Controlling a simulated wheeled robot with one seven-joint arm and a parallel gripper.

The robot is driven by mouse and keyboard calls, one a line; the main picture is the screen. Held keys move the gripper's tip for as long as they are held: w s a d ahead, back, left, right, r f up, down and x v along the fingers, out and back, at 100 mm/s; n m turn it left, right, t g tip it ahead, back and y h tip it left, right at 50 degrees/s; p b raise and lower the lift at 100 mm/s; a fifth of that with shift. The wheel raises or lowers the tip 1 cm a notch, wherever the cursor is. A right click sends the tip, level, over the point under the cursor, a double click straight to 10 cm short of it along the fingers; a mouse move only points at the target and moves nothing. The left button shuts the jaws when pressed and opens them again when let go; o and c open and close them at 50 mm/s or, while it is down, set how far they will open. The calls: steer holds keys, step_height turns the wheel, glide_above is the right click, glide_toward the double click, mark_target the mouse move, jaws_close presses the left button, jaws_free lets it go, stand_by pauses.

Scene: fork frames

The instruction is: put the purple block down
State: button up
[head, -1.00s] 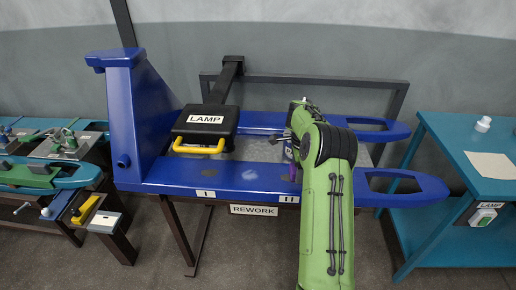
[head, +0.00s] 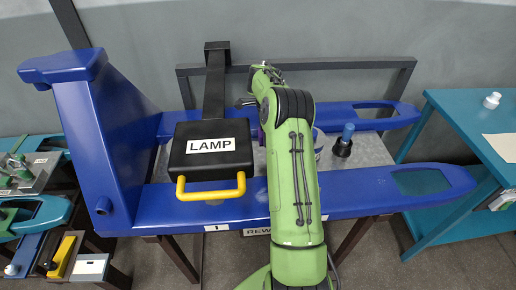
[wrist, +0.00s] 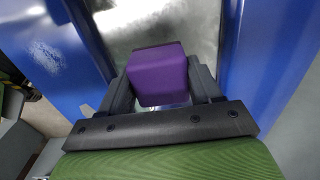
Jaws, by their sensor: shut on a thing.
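The purple block (wrist: 158,70) sits between the two dark fingers of my gripper (wrist: 160,88) in the wrist view. The fingers are shut on its sides. Behind it lies a grey metal surface (wrist: 150,22), flanked by blue beams. I cannot tell whether the block touches that surface or is above it. My arm hides the fingers there.
A black lamp box (head: 190,160) with a yellow handle (head: 211,190) stands left of my arm. A teal table (head: 450,103) is at the right. A left bench holds tools.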

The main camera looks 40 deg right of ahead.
step_height(320, 180, down, 9)
steer(key=shift+r+b, duration=0.15)
steer(key=shift+b, duration=0.8)
steer(key=o, duration=1.3)
step_height(320, 180, up, 12)
steer(key=p, duration=0.3)
steer(key=shift+r, duration=0.25)
